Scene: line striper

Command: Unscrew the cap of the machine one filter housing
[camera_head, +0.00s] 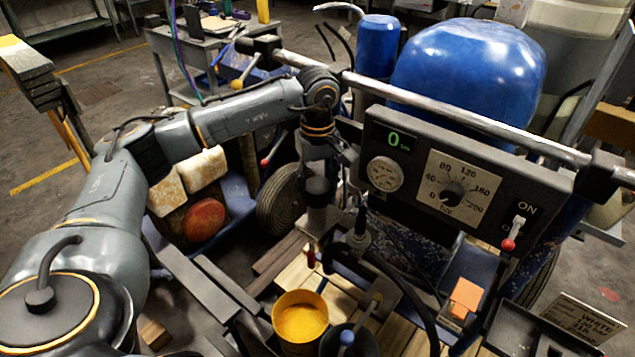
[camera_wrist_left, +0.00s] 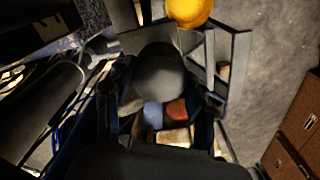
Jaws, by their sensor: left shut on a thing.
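The machine one filter housing (camera_head: 319,218) is an upright grey cylinder beside the console, left of the gauge. Its dark round cap (camera_head: 318,188) is on top, partly covered from above by my left gripper (camera_head: 320,172). My left arm reaches in from the left and points the gripper down over the cap; the gripper is shut on the cap. In the left wrist view, the cap shows as a grey rounded shape (camera_wrist_left: 160,76) in the middle, dark and lacking detail. I cannot see whether the cap's thread is still engaged. My right gripper is not in view.
The control panel (camera_head: 462,190) with gauge, dial and red-tipped switch stands right of the gripper, under a metal handlebar (camera_head: 440,103). A large blue tank (camera_head: 468,68) is behind it. A yellow paint bucket (camera_head: 300,318) and an orange block (camera_head: 465,297) are in front.

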